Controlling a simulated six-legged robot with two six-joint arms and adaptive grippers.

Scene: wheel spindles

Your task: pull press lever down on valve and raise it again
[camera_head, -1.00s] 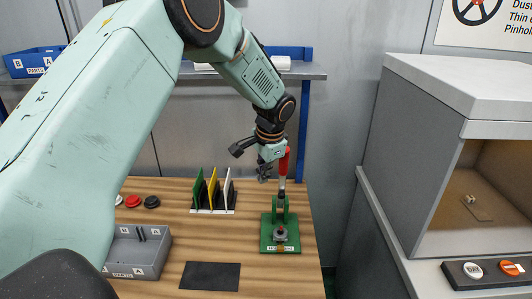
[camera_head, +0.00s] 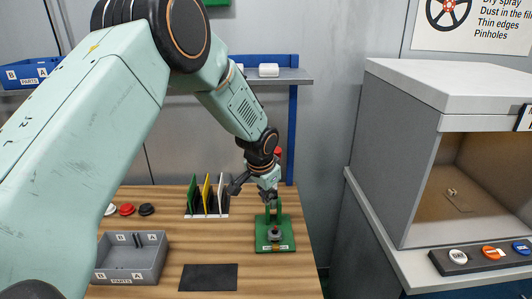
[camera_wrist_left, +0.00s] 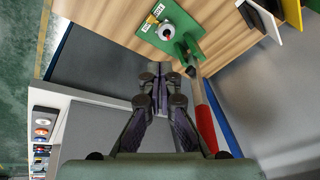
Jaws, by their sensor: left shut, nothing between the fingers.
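The green press (camera_head: 287,244) stands upright near the table's right edge, with a grey round part (camera_head: 275,233) on its base. Its lever stands up, and only a bit of the red handle (camera_head: 278,152) shows behind my left wrist in the head view. In the left wrist view the lever's red handle (camera_wrist_left: 206,128) runs just right of my fingers, and the press base (camera_wrist_left: 185,18) is at the top. My left gripper (camera_head: 268,201) is shut and empty beside the lever, above the press. Contact with the lever cannot be told. My right gripper is out of view.
A rack with green, yellow and white plates (camera_head: 207,216) stands left of the press. A grey parts tray (camera_head: 157,267) and a dark mat (camera_head: 208,278) lie in front. A grey booth (camera_head: 395,150) with a button panel (camera_head: 480,256) stands right, across a gap.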

